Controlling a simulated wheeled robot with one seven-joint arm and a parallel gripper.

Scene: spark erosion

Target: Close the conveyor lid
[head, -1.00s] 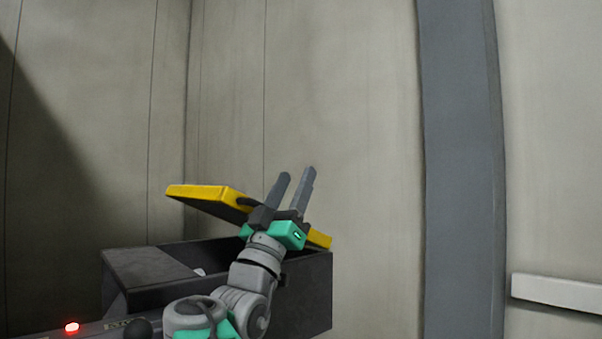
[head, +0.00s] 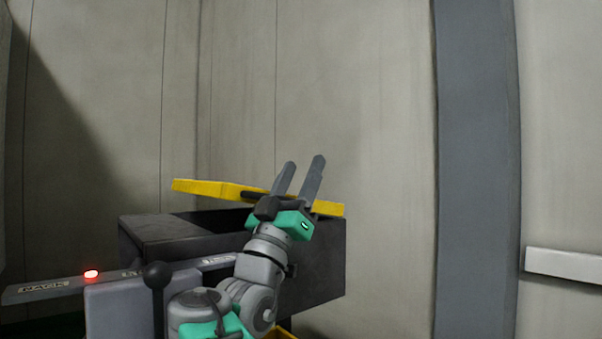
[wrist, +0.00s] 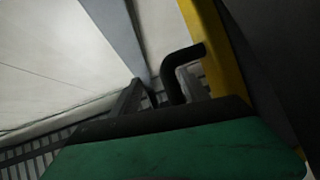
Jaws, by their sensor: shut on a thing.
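The conveyor lid (head: 210,190) is a yellow-edged slab, partly raised and slightly tilted above the dark box-shaped conveyor housing (head: 320,262). A dark gap shows under the lid's left side. My gripper (head: 303,166) is at the lid's right half, its two long grey fingers pointing up past it. In the wrist view, a black bent handle (wrist: 178,72) stands off the lid's yellow edge (wrist: 212,45), close to the fingers. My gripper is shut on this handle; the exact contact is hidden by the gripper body.
A grey control panel (head: 112,305) with a red lit button (head: 91,274) and a black-knobbed lever (head: 157,278) stands at the lower left. A grey pillar (head: 475,150) and a white rail (head: 565,265) are at the right. The space above the lid is clear.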

